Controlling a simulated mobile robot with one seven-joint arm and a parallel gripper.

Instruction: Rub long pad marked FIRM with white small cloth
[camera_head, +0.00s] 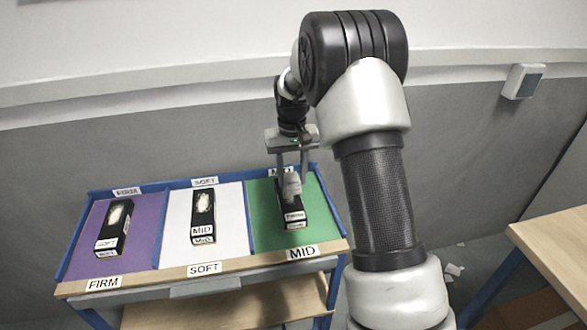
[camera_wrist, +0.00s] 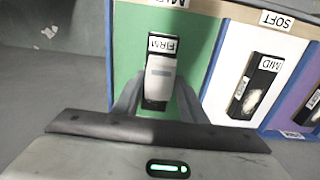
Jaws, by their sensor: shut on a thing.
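A long black pad marked FIRM (camera_head: 293,217) lies on the green panel at the right of the cart; its label also shows in the wrist view (camera_wrist: 161,45). A small white cloth (camera_head: 292,187) is on top of this pad, and it shows between my fingers in the wrist view (camera_wrist: 160,75). My gripper (camera_head: 291,174) points down over the pad and is shut on the cloth. The cloth appears to touch the pad's top. The fingers partly hide the cloth and pad in the head view.
Blue rims (camera_head: 247,215) divide the panels. A wooden table (camera_head: 560,245) stands at the right.

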